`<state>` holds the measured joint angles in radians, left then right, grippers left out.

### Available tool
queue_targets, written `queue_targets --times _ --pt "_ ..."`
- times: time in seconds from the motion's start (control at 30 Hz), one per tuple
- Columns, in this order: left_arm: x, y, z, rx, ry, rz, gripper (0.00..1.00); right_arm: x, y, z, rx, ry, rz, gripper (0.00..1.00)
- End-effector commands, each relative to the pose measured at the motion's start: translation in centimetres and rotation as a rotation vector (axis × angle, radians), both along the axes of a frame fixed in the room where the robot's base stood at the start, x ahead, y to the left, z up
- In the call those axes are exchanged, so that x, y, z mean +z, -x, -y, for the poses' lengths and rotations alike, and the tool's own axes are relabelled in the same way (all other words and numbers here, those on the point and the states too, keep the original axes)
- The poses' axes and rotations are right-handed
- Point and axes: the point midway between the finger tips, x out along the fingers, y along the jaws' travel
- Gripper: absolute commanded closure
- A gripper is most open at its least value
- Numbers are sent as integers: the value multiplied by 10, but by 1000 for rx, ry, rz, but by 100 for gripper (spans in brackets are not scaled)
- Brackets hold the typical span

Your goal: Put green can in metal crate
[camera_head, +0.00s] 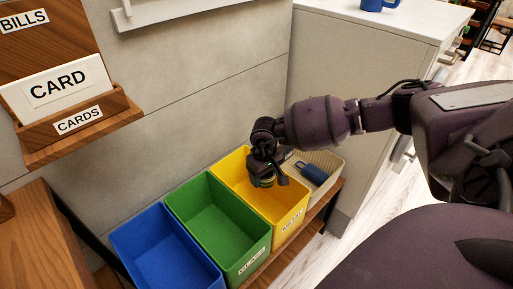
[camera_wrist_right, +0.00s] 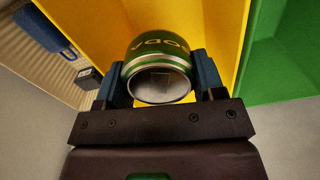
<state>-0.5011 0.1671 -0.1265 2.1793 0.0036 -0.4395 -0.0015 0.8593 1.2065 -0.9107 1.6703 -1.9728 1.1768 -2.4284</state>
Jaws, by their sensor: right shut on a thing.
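The green can (camera_wrist_right: 157,67) is between the two fingers of my right gripper (camera_wrist_right: 158,85) in the right wrist view, its metal end facing the camera. In the head view my right gripper (camera_head: 266,177) is over the yellow crate (camera_head: 296,214), whose front label seems to read METAL. Only a small green bit of the can (camera_head: 265,183) shows there below the gripper. The yellow crate's inside (camera_wrist_right: 205,30) lies behind the can in the wrist view. I cannot tell whether the can touches the crate. My left gripper is not in view.
A green crate (camera_head: 262,246) labelled GLASS and a blue crate (camera_head: 172,250) stand left of the yellow one. A beige basket (camera_head: 337,163) with a blue object (camera_head: 312,174) stands to its right. A wall is behind; a cabinet (camera_head: 352,70) is at the back right.

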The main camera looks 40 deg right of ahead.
Motion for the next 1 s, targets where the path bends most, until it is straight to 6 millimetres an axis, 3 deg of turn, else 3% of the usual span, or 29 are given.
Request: queue_targets --times 0.6,1.0 --pt "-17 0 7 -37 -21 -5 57 -133 3 -1 -2 -3 -11 63" --pt "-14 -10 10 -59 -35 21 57 -162 2 -1 0 -2 -5 63"
